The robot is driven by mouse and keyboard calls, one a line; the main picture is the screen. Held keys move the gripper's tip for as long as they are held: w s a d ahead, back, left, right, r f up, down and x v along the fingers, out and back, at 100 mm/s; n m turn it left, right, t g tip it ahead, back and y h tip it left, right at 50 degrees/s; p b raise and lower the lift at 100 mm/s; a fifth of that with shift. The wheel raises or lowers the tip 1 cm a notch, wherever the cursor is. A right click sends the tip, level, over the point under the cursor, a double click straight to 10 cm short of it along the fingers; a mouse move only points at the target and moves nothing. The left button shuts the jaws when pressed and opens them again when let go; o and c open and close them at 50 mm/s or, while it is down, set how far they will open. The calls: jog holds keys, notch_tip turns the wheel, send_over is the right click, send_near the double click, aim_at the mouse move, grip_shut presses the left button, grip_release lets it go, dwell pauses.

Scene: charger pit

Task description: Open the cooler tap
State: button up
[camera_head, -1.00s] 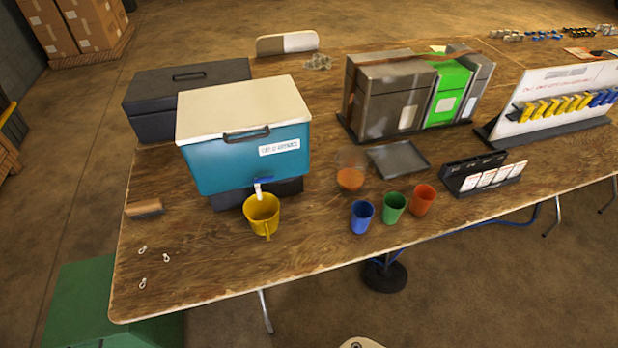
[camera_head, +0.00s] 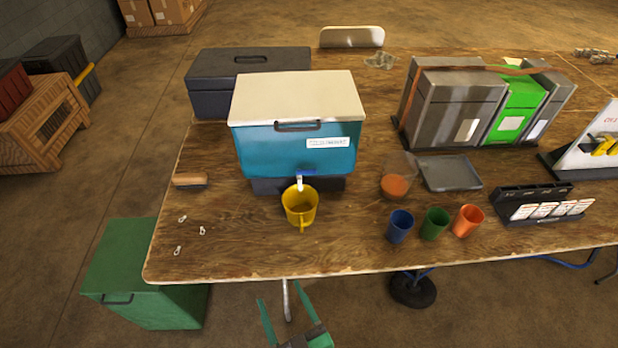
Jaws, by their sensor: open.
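The cooler (camera_head: 294,148) is teal with a cream lid and stands on a dark base on the wooden table. Its tap (camera_head: 302,180) is on the lower front, with a white spout and a small blue lever (camera_head: 306,173) on top. A yellow mug (camera_head: 300,212) stands right below the spout; whether any liquid is in it cannot be told. My gripper (camera_head: 280,293) has green fingers, spread apart and empty. It shows at the bottom, in front of the table's near edge, below the mug in the picture and apart from the tap.
Blue (camera_head: 400,226), green (camera_head: 434,223) and orange (camera_head: 468,220) cups stand right of the mug. A clear jug (camera_head: 397,178) with orange liquid is behind them. A brush (camera_head: 190,181) and small clips (camera_head: 202,230) lie left. A green box (camera_head: 150,270) stands on the floor.

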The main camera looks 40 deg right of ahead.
jog(key=w+d+r+m+h, duration=0.2)
jog(key=w+d+r+h, duration=0.15)
jog(key=w+d, duration=0.5)
jog(key=m+h, duration=0.3)
jog(key=m, duration=0.1)
send_near(307, 173)
jog(key=shift+g, duration=0.4)
jog(key=x, duration=0.8)
jog(key=shift+a+r, duration=0.1)
jog(key=shift+r, duration=0.25)
jog(key=c, duration=1.1)
